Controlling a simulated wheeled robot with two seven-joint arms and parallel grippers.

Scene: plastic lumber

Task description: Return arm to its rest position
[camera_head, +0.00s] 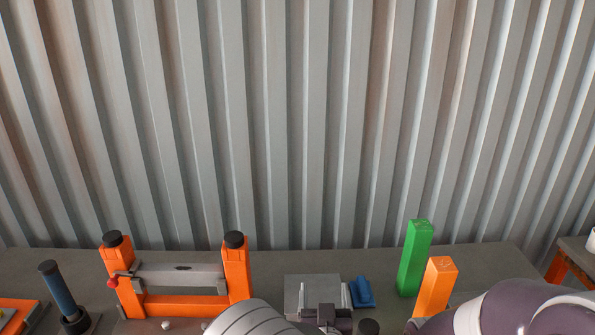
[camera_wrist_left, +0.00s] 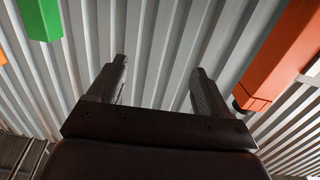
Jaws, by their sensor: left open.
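In the left wrist view, my left gripper (camera_wrist_left: 160,85) is open, with its two dark fingers apart and nothing between them. In the head view, my left gripper (camera_head: 327,314) shows as a dark shape at the bottom edge, partly cut off, in front of the grey metal block. My left arm's pale link shows at the bottom beside it. A dark and white link of my right arm is at the bottom right; its gripper is out of view.
An orange frame with black caps (camera_head: 236,275) stands left on the grey bench. A green post (camera_head: 414,258) and an orange post (camera_head: 437,285) stand right. A grey metal block (camera_head: 312,290) and blue piece (camera_head: 362,292) lie between. A blue-handled tool (camera_head: 58,290) stands far left.

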